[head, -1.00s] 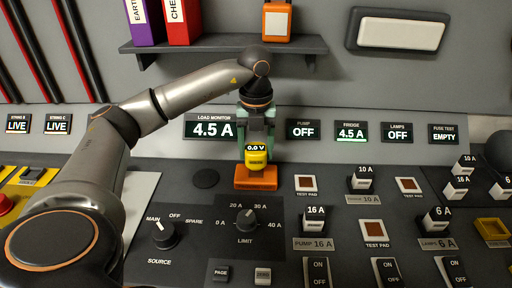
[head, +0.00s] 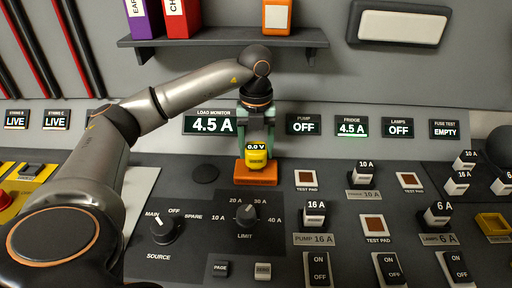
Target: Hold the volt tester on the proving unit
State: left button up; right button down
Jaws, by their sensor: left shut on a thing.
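The yellow volt tester (head: 256,158) is upright in my left gripper (head: 256,136), which is shut on it and points down. The tester's small display reads 0.0 V. Its lower end is at the top of the orange proving unit (head: 256,176), a low block on the dark panel. The tester hides part of the block's top, so I cannot tell whether they touch. My right gripper is not in view.
The load monitor (head: 210,125) behind the gripper reads 4.5 A. A limit knob (head: 246,216) and source knob (head: 163,230) stand in front. Test pads (head: 306,180), breakers and switches (head: 318,268) fill the right. A shelf (head: 225,41) hangs above the arm.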

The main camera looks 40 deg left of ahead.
pick_arm(q)
jog(key=shift+f, duration=0.45)
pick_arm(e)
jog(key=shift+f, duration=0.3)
pick_arm(q)
jog(key=shift+f, duration=0.1)
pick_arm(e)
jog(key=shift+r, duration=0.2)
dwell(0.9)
